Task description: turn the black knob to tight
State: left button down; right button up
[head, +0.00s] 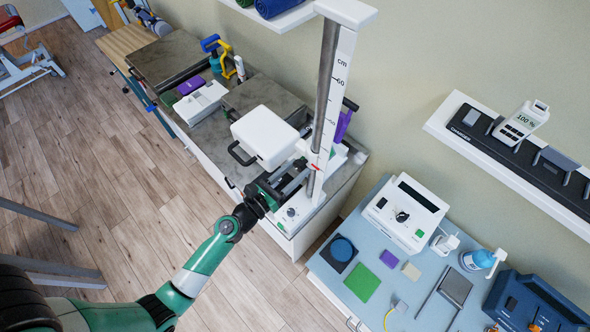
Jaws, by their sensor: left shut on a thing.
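A tall metal column with a white cm scale (345,60) and a red pointer stands on a white base on the grey counter. A white padded block (265,137) with a black handle sits beside it. My left gripper (297,174) reaches in from the lower left to the column, just below the block. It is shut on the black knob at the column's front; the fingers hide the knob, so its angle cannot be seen. A small dial (291,212) shows on the base below the gripper. My right gripper is out of view.
A blue-topped table (330,275) at the right carries a white device (405,212) with a dark dial, coloured pads and a pump bottle (478,260). A wall shelf (500,155) holds a charger row. Open wooden floor lies to the left.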

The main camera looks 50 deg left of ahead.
pick_arm(q)
jog(key=m, duration=0.4)
jog(key=shift+b, duration=0.35)
jog(key=m, duration=0.3)
jog(key=shift+a+m+b, duration=0.1)
jog(key=shift+m+b, duration=0.2)
jog(key=m+b, duration=0.1)
jog(key=m, duration=0.3)
jog(key=m+b, duration=0.1)
jog(key=m, duration=0.3)
jog(key=shift+a, duration=0.1)
jog(key=m+b, duration=0.1)
jog(key=m, duration=0.2)
jog(key=shift+m, duration=0.4)
jog(key=m+b, duration=0.1)
jog(key=m, duration=0.2)
jog(key=shift+r+m, duration=0.1)
jog(key=shift+m, duration=0.2)
jog(key=m+b, duration=0.1)
jog(key=m, duration=0.2)
jog(key=shift+m+b, duration=0.3)
jog(key=shift+b, duration=0.1)
jog(key=shift+r+m+b, duration=0.1)
jog(key=shift+m+b, duration=0.6)
jog(key=shift+m, duration=1.1)
